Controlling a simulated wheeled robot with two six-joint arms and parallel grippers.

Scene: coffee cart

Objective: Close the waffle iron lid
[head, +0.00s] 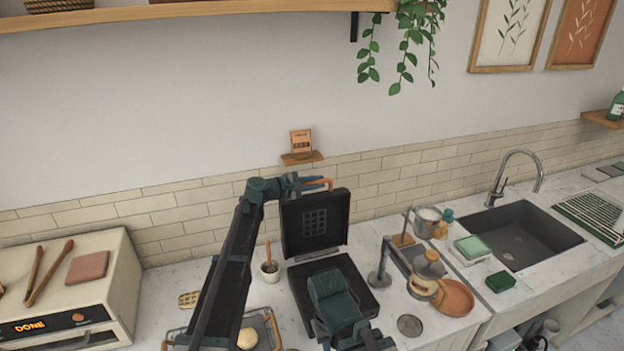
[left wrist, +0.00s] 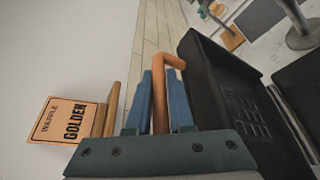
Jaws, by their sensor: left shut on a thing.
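The black waffle iron stands open on the counter. Its lid (head: 315,222) is raised nearly upright, with the grid plate facing the front, and its base (head: 356,272) lies flat. My left gripper (head: 312,183) is at the lid's top edge, shut on the orange handle (head: 329,182). In the left wrist view the handle (left wrist: 172,62) runs between the blue fingers of the gripper (left wrist: 160,105), with the lid (left wrist: 232,100) to the right. A dark teal link of mine hides part of the base. My right gripper does not show.
A small shelf (head: 302,159) with a waffle card (head: 301,141) is on the wall behind the lid. A white cup (head: 270,276) stands left of the iron. A metal stand (head: 380,277) and a glass pot (head: 424,287) are on the right, before the sink (head: 520,240).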

